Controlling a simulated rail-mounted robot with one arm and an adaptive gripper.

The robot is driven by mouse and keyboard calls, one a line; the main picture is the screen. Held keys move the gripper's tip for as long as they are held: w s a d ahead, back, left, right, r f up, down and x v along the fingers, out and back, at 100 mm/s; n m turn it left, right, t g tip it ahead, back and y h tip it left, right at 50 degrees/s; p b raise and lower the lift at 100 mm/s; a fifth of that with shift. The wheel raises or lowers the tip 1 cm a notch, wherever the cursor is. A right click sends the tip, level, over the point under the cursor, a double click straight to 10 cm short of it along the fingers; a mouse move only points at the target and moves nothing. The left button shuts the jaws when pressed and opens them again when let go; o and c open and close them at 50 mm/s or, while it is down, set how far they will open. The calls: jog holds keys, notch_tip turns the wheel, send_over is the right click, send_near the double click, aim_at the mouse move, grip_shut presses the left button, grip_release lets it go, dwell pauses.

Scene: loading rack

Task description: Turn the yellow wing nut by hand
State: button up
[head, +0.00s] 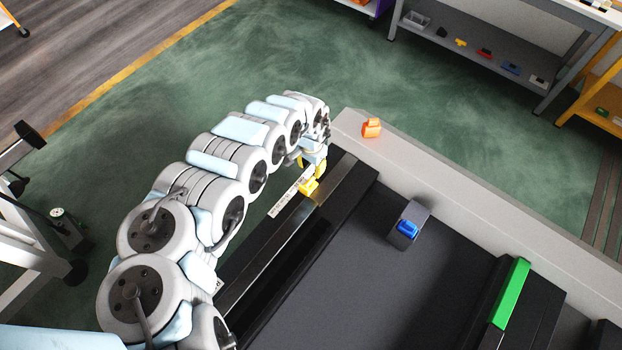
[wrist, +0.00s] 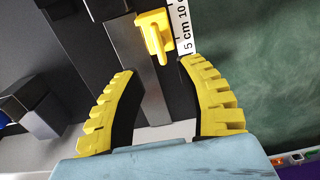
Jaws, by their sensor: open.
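The yellow wing nut (wrist: 154,35) sits on a metal rail (wrist: 139,60) beside a white ruler strip. It also shows in the head view (head: 308,187), just below the end of my arm. My gripper (wrist: 157,67) has two yellow ribbed fingers spread apart, with nothing between them. In the wrist view the wing nut lies just beyond the fingertips, roughly midway between them. In the head view my gripper (head: 322,168) is partly hidden by my own arm.
An orange block (head: 371,128) stands on the grey ledge (head: 450,174). A blue part (head: 408,229) sits on a dark block on the black bed. A green bar (head: 511,293) lies to the right. A shelf with small items (head: 490,58) stands at the back.

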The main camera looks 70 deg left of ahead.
aim_at(311, 179)
notch_tip(311, 179, down, 2)
jog(key=shift+d+f, duration=0.1)
jog(key=shift+f, duration=0.1)
jog(key=shift+w+f, duration=0.15)
jog(key=shift+f, duration=0.35)
notch_tip(311, 179, down, 2)
jog(key=shift+f, duration=0.55)
jog(key=shift+f+b, duration=0.35)
jog(key=shift+f, duration=0.3)
jog(key=shift+s, duration=0.2)
jog(key=shift+c, duration=0.2)
